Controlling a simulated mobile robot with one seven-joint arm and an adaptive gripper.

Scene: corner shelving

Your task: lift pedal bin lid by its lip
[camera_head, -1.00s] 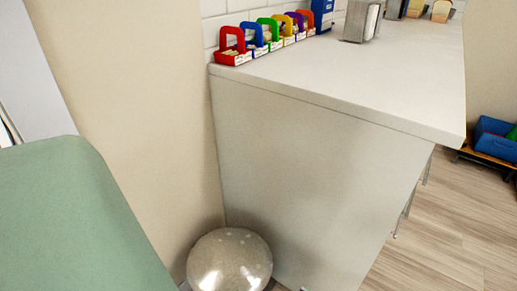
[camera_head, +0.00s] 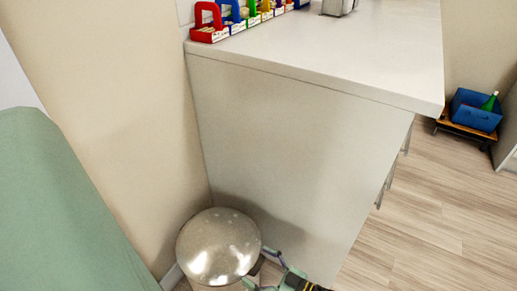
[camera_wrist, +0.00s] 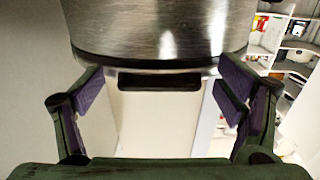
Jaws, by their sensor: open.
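The pedal bin's round, shiny steel lid (camera_head: 217,245) is at the lower middle of the head view and looks shut. My gripper (camera_head: 262,270) is just right of it, partly cut off by the bottom edge. In the wrist view the bin's curved steel side (camera_wrist: 155,28) fills the top, with a black band along its lower edge. A dark flat tab (camera_wrist: 160,82) sticks out under that band; I cannot tell for certain whether it is the lid's lip. My gripper (camera_wrist: 160,90) is open, one finger on each side of the tab, not closed on it.
A white counter (camera_head: 330,55) stands behind the bin, its side panel close to the lid. A beige wall is at the left, with a green surface (camera_head: 60,215) in front. Wood floor (camera_head: 440,220) is clear at the right; a blue crate (camera_head: 475,110) stands farther back.

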